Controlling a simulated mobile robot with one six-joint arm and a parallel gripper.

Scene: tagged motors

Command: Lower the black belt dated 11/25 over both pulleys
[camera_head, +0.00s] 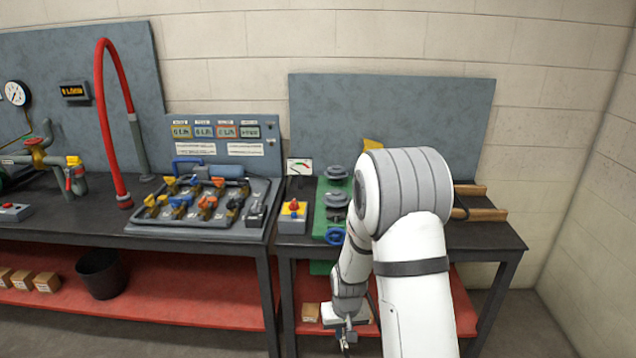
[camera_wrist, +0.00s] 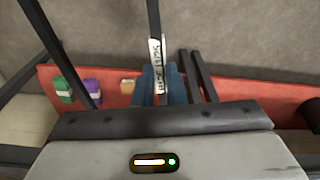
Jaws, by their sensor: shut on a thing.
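My gripper (camera_head: 345,336) is low in front of the right bench, near its lower shelf. In the wrist view its blue fingers (camera_wrist: 166,88) are shut on a black belt (camera_wrist: 153,18). A white tag (camera_wrist: 157,66) lies along the belt at the fingers; its sideways print appears to end in 11/25. The belt runs up out of the wrist view, and its full loop cannot be made out. Two grey pulleys, the rear one (camera_head: 336,173) and the front one (camera_head: 337,200), stand on a green base (camera_head: 320,216) on the right bench. My arm hides part of that base.
A blue handwheel (camera_head: 335,236) sits at the green base's front. A red-button box (camera_head: 293,217) stands left of it. Wooden bars (camera_head: 486,214) lie at the bench's right. The red lower shelf (camera_wrist: 113,104) holds a green box (camera_wrist: 63,89), a purple box (camera_wrist: 92,91) and a cardboard box (camera_wrist: 128,87).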

